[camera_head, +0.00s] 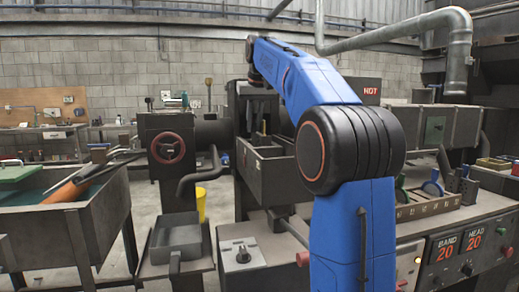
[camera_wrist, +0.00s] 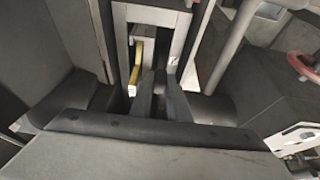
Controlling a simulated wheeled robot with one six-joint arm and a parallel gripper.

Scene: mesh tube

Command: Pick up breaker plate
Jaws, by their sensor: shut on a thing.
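My gripper (camera_wrist: 160,82) shows in the wrist view as two dark fingers reaching into a narrow gap framed by pale grey metal (camera_wrist: 185,45). The fingers are shut on a small dark thing that they mostly hide; I cannot tell for sure that it is the breaker plate. A brass-coloured bar (camera_wrist: 138,62) stands just left of the fingers. In the head view my gripper (camera_head: 263,128) is small, pointing down at the dark machine behind the open trough (camera_head: 280,175). No breaker plate is clearly visible there.
A red handwheel (camera_head: 167,148) on a dark housing stands left of the gripper; it also shows in the wrist view (camera_wrist: 304,66). A grey tray (camera_head: 176,240) and a water tank (camera_head: 60,220) are at left. A control bench (camera_head: 440,235) stands at right.

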